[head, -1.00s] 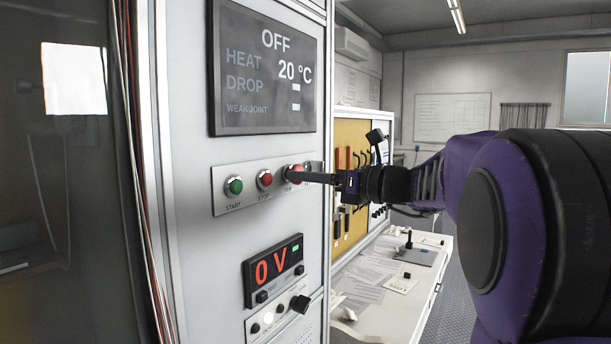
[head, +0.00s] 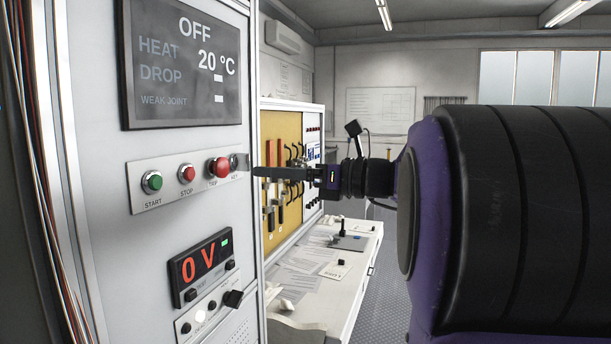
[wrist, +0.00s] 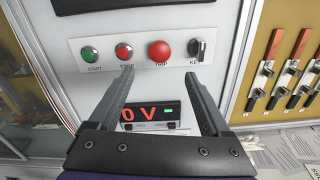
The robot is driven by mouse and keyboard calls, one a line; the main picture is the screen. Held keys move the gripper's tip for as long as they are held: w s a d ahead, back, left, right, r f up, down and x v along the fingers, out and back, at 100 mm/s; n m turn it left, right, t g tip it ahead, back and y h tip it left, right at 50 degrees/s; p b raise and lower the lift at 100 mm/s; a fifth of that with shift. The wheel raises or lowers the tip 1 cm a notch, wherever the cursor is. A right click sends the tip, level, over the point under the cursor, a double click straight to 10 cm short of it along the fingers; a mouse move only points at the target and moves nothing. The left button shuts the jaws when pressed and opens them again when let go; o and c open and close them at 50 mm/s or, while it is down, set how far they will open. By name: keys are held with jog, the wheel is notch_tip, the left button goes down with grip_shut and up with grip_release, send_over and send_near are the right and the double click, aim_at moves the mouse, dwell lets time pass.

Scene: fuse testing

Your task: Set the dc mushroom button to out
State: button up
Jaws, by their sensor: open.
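A red mushroom button (head: 219,167) labelled TRIP sits on the light button strip of the cabinet front, between the red STOP button and the key switch. It also shows in the wrist view (wrist: 160,50), straight ahead between the fingertips and beyond them. I cannot tell from its shape whether it is in or out. My gripper (wrist: 158,75) is open and empty, its two dark fingers either side of the button's line. In the head view my gripper (head: 256,172) is seen side-on, apart from the button and to its right.
The green START button (head: 151,182), red STOP button (head: 187,173) and key switch (wrist: 197,48) are close beside it. Below is a display (head: 200,264) reading 0 V; above, a screen (head: 185,65) reads OFF. A tool board (head: 281,130) and white bench stand right.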

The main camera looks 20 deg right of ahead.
jog(key=v, duration=0.8)
jog(key=shift+w+a, duration=0.1)
